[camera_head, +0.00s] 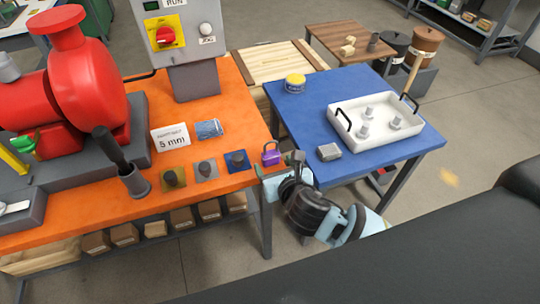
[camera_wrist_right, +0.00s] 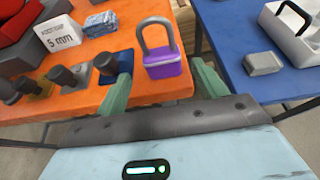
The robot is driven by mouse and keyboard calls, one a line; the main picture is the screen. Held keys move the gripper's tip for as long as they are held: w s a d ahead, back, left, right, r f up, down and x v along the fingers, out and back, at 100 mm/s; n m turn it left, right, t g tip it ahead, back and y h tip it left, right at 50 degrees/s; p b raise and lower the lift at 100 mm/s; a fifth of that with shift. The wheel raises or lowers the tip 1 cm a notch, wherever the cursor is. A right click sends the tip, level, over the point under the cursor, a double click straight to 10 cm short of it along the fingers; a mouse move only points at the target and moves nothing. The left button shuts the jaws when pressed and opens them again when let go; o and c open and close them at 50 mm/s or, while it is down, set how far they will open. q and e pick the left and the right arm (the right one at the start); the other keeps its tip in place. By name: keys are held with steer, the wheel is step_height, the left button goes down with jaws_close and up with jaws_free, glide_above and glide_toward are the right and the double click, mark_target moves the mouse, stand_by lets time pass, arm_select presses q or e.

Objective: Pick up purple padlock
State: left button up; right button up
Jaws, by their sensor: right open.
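The purple padlock (camera_head: 271,155) stands upright near the right edge of the orange bench (camera_head: 215,125). In the right wrist view the padlock (camera_wrist_right: 163,64) shows its purple body and its dark grey shackle on top. My right gripper (camera_head: 280,169) is at that bench edge, close to the padlock in the head view. In the right wrist view its two green fingers (camera_wrist_right: 160,68) are spread open, one to each side of the padlock. I cannot tell whether they touch it. My left gripper is not in view.
Knobs on coloured plates (camera_head: 205,169) stand left of the padlock, with a "5 mm" sign (camera_head: 170,137) behind. On the blue table (camera_head: 310,115) to the right are a grey block (camera_head: 329,152), a yellow-lidded tin (camera_head: 295,83) and a white tray (camera_head: 405,130). A gap separates the two tables.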

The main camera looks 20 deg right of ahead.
mark_target(273, 158)
steer(key=shift+x, duration=2.55)
steer(key=shift+d+r, duration=0.15)
steer(key=shift+r, duration=0.05)
steer(key=shift+c, duration=0.4)
steer(key=c, duration=1.1)
steer(key=shift+o, duration=0.2)
steer(key=shift+r, duration=0.1)
